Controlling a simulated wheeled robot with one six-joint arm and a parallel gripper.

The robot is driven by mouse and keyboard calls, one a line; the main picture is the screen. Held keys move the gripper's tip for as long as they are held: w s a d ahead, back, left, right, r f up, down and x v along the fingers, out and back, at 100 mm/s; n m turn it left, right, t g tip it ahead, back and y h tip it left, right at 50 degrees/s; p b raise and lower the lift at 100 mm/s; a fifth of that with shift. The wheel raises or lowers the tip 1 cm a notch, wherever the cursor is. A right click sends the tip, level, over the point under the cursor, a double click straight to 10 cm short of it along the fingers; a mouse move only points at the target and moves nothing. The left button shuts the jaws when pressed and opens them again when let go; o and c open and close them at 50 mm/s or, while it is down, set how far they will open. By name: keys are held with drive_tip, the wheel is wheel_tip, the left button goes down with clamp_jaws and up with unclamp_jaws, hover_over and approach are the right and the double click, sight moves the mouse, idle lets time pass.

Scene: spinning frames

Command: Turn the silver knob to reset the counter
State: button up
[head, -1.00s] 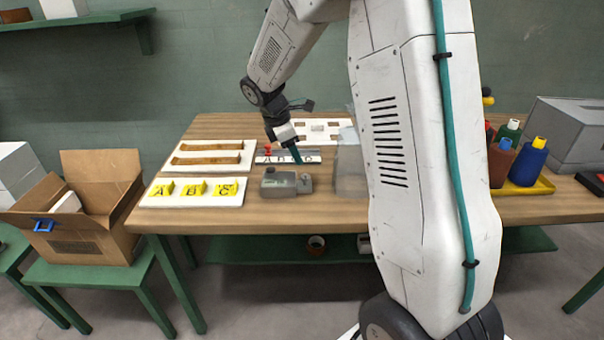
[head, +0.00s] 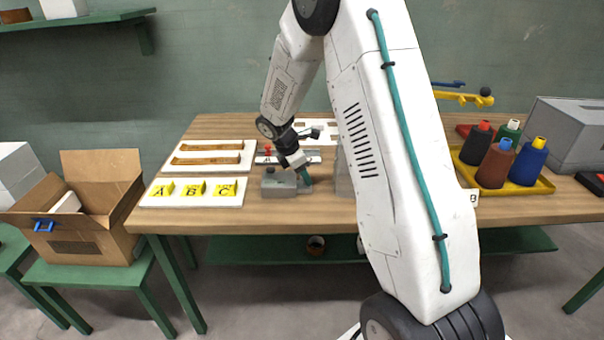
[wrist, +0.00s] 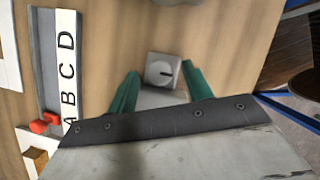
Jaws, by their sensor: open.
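The counter is a small grey box (head: 279,184) near the front edge of the wooden table. Its silver knob (wrist: 160,68) has a dark pointer mark and shows in the wrist view between my fingers; in the head view my gripper hides it. My gripper (head: 306,183) points down at the right end of the counter. In the wrist view my gripper (wrist: 162,75) is open, with one teal finger on each side of the knob and visible gaps. I cannot tell whether the fingertips are level with the knob.
A lettered strip with a red piece (wrist: 67,70) lies beside the counter. White boards with yellow lettered blocks (head: 194,192) and brown strips (head: 207,153) lie left. A yellow tray (head: 540,187) of coloured spools stands right. An open cardboard box (head: 75,225) is left of the table.

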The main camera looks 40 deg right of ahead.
drive_tip(key=c, duration=1)
drive_tip(key=shift+o, duration=0.2)
drive_tip(key=m, duration=0.2)
drive_tip(key=m+g, duration=0.1)
drive_tip(key=m, duration=0.1)
drive_tip(key=m+g+y, duration=0.1)
drive_tip(key=shift+w+d+m, duration=0.15)
drive_tip(key=shift+w+m, duration=0.15)
drive_tip(key=shift+m, duration=0.1)
drive_tip(key=m, duration=0.2)
drive_tip(key=m+g+y, duration=0.1)
drive_tip(key=m, duration=0.1)
drive_tip(key=shift+w+d+m+y, duration=0.1)
drive_tip(key=shift+d+m+y, duration=0.05)
drive_tip(key=shift+m+y, duration=0.2)
drive_tip(key=shift+m, duration=0.35)
drive_tip(key=o, duration=1)
drive_tip(key=shift+c, duration=0.2)
